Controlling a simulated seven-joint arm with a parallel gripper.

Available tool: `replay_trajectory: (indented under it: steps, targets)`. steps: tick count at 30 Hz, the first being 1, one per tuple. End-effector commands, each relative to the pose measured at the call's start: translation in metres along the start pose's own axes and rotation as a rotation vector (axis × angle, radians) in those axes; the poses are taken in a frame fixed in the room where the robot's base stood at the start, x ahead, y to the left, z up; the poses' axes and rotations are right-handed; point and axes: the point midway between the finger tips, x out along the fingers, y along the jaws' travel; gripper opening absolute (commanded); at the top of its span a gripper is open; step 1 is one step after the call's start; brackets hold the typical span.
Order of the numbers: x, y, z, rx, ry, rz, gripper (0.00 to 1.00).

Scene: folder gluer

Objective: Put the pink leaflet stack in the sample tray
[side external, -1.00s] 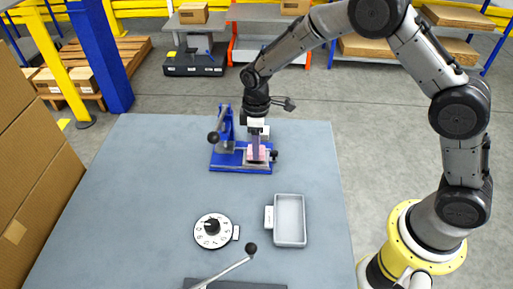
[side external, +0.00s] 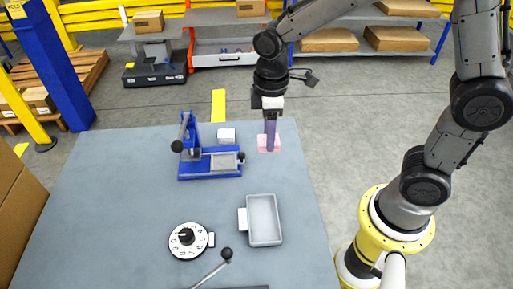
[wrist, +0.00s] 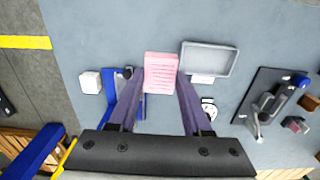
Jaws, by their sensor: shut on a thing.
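My gripper (side external: 270,148) is shut on the pink leaflet stack (wrist: 160,72), which shows between the two purple fingers in the wrist view. In the side view the pink stack (side external: 263,144) is at the fingertips, right of the blue fixture (side external: 208,174) and apart from it. It looks raised, but its height above the table is hard to tell. The grey sample tray (side external: 264,220) lies nearer the side camera, on the table, and looks empty. In the wrist view the tray (wrist: 208,60) is just right of the stack.
The blue fixture has an upright with a black-knobbed lever. A white block (side external: 226,135) sits behind it. A numbered dial (side external: 188,240) lies left of the tray, with a black-knobbed lever (side external: 222,262) at the front. The table (side external: 110,215) is clear at left.

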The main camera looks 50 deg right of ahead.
Motion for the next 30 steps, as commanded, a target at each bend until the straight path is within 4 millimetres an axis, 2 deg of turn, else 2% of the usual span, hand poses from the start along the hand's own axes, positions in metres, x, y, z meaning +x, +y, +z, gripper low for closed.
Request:
replay_trajectory:
  steps: [2, 5, 12, 19, 22, 25, 30]
  targets:
    - [0.0, -0.003, 0.004, 0.035, 0.0, 0.0, 0.0]
    - [0.007, -0.017, 0.022, 0.1, -0.001, 0.0, 0.0]
    - [0.009, -0.081, 0.07, 0.143, 0.004, 0.002, 0.0]
    - [0.011, -0.126, 0.11, 0.077, 0.003, 0.001, 0.0]
    - [0.011, -0.137, 0.117, 0.028, 0.004, 0.001, 0.0]
    - [0.008, -0.142, 0.117, -0.002, 0.001, 0.001, 0.0]
    - [0.016, -0.14, 0.099, -0.013, -0.005, 0.0, 0.0]
